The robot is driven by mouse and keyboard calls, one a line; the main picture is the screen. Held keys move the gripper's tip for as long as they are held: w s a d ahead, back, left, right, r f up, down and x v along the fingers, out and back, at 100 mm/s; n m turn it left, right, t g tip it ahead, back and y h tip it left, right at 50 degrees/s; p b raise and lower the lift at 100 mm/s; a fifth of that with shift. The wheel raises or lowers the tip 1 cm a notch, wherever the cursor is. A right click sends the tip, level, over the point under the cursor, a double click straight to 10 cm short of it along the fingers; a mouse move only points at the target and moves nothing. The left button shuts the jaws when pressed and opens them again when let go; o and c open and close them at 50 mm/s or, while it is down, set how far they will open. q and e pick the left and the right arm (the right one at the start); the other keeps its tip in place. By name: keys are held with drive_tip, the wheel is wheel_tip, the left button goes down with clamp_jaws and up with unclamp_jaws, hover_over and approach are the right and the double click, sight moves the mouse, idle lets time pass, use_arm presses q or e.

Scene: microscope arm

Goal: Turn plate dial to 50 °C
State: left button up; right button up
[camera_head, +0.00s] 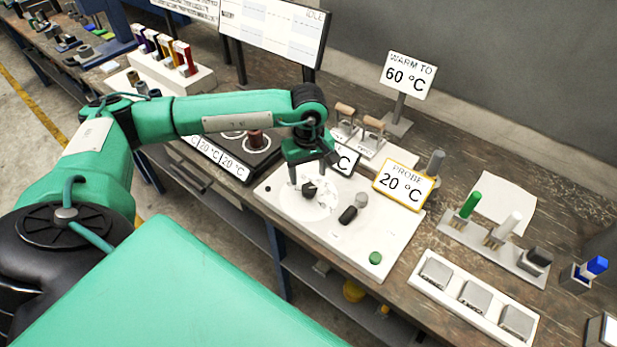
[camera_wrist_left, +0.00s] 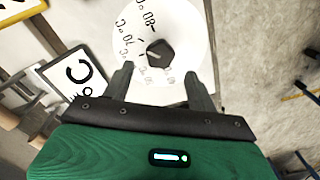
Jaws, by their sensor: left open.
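The plate dial is a black knob (camera_head: 309,189) on a round white scale, set in a white panel (camera_head: 285,207). In the left wrist view the knob (camera_wrist_left: 160,54) sits in the middle of the scale (camera_wrist_left: 178,20), where marks near 70 and 80 °C can be read; its exact setting is unclear. My left gripper (camera_head: 313,172) is open above the dial, fingers pointing down. In the wrist view its fingertips (camera_wrist_left: 159,72) are on either side of the knob and slightly short of it, with nothing held. My right gripper is not in view.
A probe display (camera_head: 403,187) reads 20 °C, and a sign (camera_head: 409,76) reads WARM TO 60 °C. A black lever (camera_head: 348,215) and a green button (camera_head: 375,258) share the panel. Another display (camera_head: 342,160) is partly hidden behind my gripper. A rack (camera_head: 495,240) stands right.

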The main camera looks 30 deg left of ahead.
sight(308, 187)
use_arm(q)
drive_tip(key=shift+f+p, duration=0.45)
drive_tip(key=shift+f, duration=1.85)
drive_tip(key=shift+c, duration=0.2)
drive_tip(key=c, duration=1)
